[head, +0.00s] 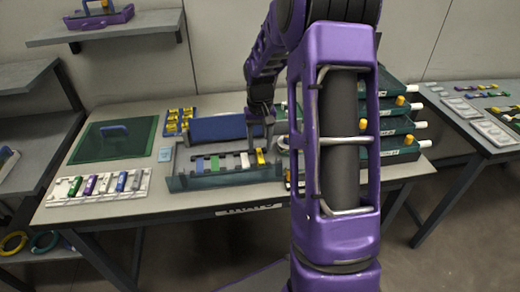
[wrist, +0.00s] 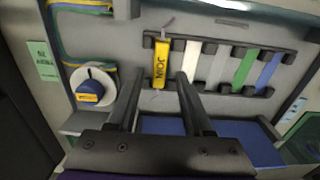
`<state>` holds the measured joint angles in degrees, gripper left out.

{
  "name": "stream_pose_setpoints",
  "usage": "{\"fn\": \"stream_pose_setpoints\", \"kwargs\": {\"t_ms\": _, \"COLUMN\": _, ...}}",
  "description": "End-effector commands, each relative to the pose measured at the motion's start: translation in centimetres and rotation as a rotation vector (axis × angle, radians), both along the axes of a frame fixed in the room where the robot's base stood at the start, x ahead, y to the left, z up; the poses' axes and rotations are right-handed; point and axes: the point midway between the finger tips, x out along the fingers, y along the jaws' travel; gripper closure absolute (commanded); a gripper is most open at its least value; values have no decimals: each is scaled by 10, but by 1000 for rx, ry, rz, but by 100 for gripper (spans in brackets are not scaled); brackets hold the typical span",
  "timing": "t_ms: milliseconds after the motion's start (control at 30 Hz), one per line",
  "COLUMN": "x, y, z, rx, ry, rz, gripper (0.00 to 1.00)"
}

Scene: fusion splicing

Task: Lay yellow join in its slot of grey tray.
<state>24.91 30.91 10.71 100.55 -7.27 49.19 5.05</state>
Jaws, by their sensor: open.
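The yellow join (wrist: 161,62), marked JOIN, lies in a dark-ended rack inside the grey open-topped tray (head: 225,178), at the right end of a row in the head view (head: 260,157). In the wrist view, white, grey, green and blue strips lie beside it. My gripper (wrist: 160,77) is open, with one finger on each side of the yellow join's near end. In the head view my gripper (head: 266,140) points down just over the join. I cannot tell whether the fingers touch it. A pale grey slotted tray (head: 142,187) with several coloured pieces is at the table's left front.
A green mat (head: 112,142) with a blue handle is at the back left. Dark drawers (head: 398,124) stand on the right. A white reel (wrist: 92,86) is left of my gripper. Bare table lies between the two trays.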

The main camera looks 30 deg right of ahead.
Motion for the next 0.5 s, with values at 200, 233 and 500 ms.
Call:
{"fn": "stream_pose_setpoints", "kwargs": {"t_ms": 200, "x": 1, "y": 0, "z": 52, "rx": -1, "ry": -4, "rz": -1, "gripper": 49}}
{"fn": "stream_pose_setpoints", "kwargs": {"t_ms": 233, "x": 1, "y": 0, "z": 57, "rx": -1, "ry": -3, "rz": -1, "gripper": 49}}
{"fn": "stream_pose_setpoints", "kwargs": {"t_ms": 500, "x": 0, "y": 0, "z": 88, "rx": 1, "ry": -1, "rz": -1, "gripper": 49}}
